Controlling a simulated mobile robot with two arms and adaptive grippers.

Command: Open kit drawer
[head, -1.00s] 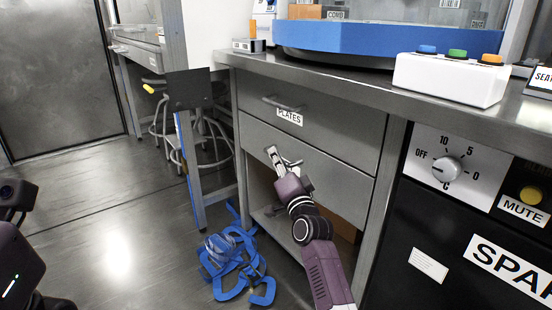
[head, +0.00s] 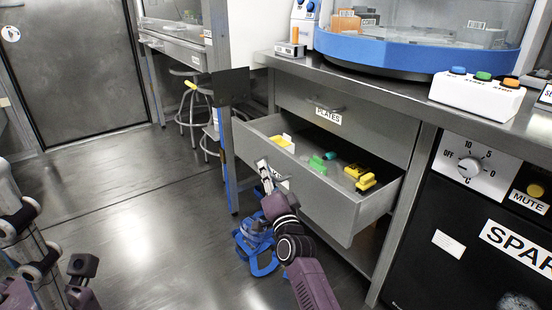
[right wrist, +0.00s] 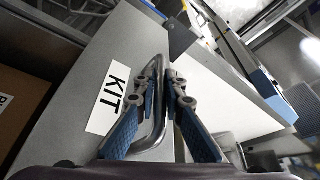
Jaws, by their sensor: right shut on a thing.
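The kit drawer (head: 315,192) is the lower drawer of the steel bench, and it stands pulled out with its inside showing. A "KIT" label (right wrist: 110,98) is on its front in the right wrist view. My right gripper (head: 264,168) is shut on the drawer's bar handle (right wrist: 158,118), its fingers on either side of the bar. Inside the drawer are a yellow and white item (head: 283,142), a green item (head: 318,164) and yellow items (head: 362,178). My left arm shows at the lower left in the head view; its fingertips cannot be made out clearly.
The plates drawer (head: 350,118) above is closed. Blue tangled pieces (head: 256,240) lie on the floor under the open drawer. A black cabinet with a dial (head: 469,167) stands to the right. Stools (head: 195,110) stand at the back left. The floor at left is clear.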

